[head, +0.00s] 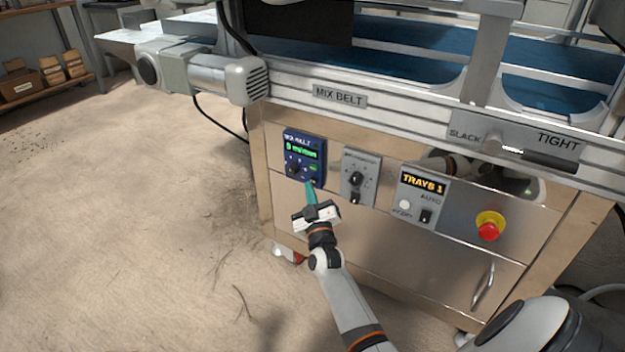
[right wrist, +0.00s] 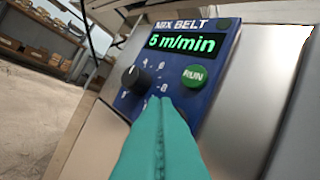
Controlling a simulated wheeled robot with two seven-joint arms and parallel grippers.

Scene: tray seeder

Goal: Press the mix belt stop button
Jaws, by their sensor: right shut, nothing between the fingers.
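The blue mix belt panel (head: 290,157) is on the steel cabinet front; in the right wrist view the same panel (right wrist: 168,75) fills the middle. Its green display (right wrist: 182,43) reads 5 m/min. A green RUN button (right wrist: 195,77) sits below the display, with a black knob (right wrist: 135,80) to its left. My right gripper (head: 309,183) has its teal fingers shut and empty, tips at the panel's lower part. The fingertips (right wrist: 160,100) hide the panel below and left of RUN. I cannot make out a stop button or tell whether the tips touch. My left gripper is out of view.
Right of the panel are a grey knob box (head: 348,192), a TRAYS box (head: 410,212) and a red emergency button (head: 488,230) on a yellow base. The conveyor rail (head: 400,115) runs above, with a motor (head: 215,78) sticking out left. Floor at left is clear.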

